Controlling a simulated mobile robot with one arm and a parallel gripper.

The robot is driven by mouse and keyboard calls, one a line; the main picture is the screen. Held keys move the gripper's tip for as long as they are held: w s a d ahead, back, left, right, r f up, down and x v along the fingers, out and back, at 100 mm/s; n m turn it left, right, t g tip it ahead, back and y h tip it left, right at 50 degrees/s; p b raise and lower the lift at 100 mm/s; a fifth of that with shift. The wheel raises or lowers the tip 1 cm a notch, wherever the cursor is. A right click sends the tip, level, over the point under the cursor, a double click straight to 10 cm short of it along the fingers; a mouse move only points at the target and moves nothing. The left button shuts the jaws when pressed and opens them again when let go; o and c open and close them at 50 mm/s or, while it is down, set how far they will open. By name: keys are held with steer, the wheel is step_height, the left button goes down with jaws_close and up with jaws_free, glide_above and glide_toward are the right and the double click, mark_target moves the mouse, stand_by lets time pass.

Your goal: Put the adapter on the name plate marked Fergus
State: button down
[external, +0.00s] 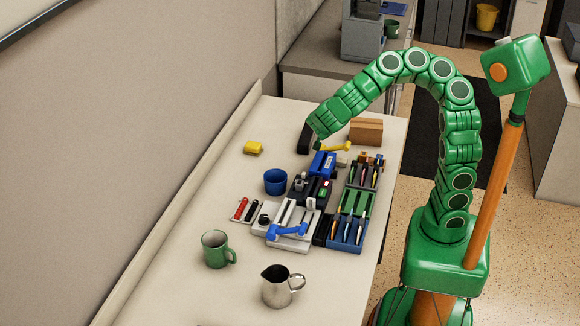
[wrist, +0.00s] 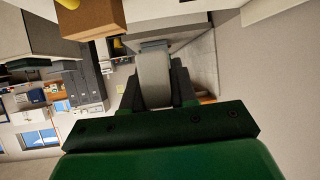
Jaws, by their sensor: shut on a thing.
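My gripper (external: 307,138) is above the far left part of the desk, past the trays. In the wrist view its dark fingers (wrist: 154,92) are shut on a pale grey block (wrist: 153,76), which looks to be the adapter. The block is hidden in the external view. I cannot make out the name Fergus or pick out its name plate in either view.
Trays of tools (external: 354,204) fill the middle of the desk (external: 180,265). A green mug (external: 216,249) and steel jug (external: 278,286) are nearer. Desk between wall and mug is clear.

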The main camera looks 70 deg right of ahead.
steer(key=s+d+m+g, duration=0.2)
steer(key=s+d, duration=0.1)
steer(key=d, duration=0.3)
glide_above(308, 131)
steer(key=shift+s+f, duration=0.15)
steer(key=shift+f, duration=4.25)
steer(key=shift+w+d+f, duration=0.1)
steer(key=shift+w+f, duration=0.1)
steer(key=shift+f, duration=1.6)
steer(key=c, duration=0.9)
jaws_free()
steer(key=shift+f, duration=0.1)
